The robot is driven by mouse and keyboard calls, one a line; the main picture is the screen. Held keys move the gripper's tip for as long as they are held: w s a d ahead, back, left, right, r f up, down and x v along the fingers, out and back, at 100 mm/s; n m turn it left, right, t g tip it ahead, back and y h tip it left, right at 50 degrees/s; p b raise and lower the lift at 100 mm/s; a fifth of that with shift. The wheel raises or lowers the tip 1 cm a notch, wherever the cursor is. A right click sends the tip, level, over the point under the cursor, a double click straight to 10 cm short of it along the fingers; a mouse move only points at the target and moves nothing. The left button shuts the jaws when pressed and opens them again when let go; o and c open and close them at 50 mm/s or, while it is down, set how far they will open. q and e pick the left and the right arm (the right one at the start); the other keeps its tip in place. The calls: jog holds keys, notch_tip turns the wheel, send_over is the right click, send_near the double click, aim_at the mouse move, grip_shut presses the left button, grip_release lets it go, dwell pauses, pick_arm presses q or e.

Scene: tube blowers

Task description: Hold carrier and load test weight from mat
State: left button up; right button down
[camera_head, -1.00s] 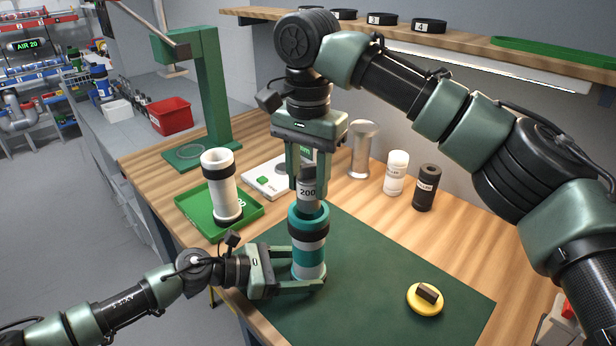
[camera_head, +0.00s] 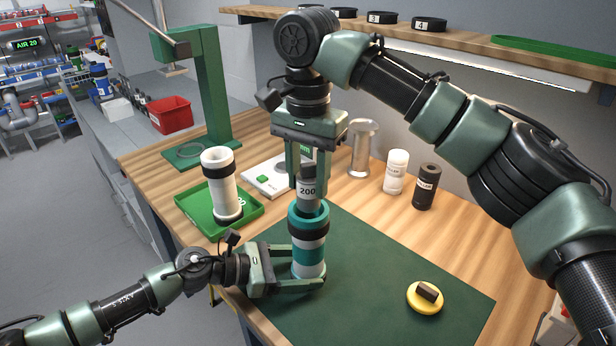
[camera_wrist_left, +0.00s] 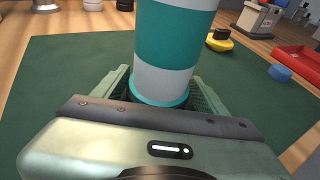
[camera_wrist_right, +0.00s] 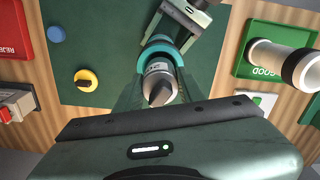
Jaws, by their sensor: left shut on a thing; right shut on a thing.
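The carrier (camera_head: 309,255), a teal and white tube with a dark band, stands upright on the green mat (camera_head: 400,270). My left gripper (camera_head: 318,285) is shut on its lower white part, which also shows in the left wrist view (camera_wrist_left: 165,82). The test weight (camera_head: 307,190), a grey cylinder with a dark top marked 200, stands upright at the carrier's open top, its lower end hidden by the rim. My right gripper (camera_head: 306,185) is shut on the weight from above. In the right wrist view the weight (camera_wrist_right: 160,82) lies in line with the teal rim (camera_wrist_right: 160,45).
A yellow disc with a dark block (camera_head: 425,298) lies on the mat's right. A green tray (camera_head: 190,207) holds a white tube (camera_head: 222,185). A white device (camera_head: 268,178), metal cylinder (camera_head: 362,148), white bottle (camera_head: 396,172) and dark bottle (camera_head: 426,187) stand behind. The mat's front right is clear.

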aim_at(308, 196)
jog(key=shift+f, duration=0.2)
jog(key=shift+f, duration=1.8)
grip_release()
dwell(0.4)
notch_tip(308, 196, up, 12)
jog(key=shift+r, duration=0.1)
dwell(0.3)
pick_arm(q)
jog(key=o, duration=1.7)
jog(key=shift+a, duration=0.1)
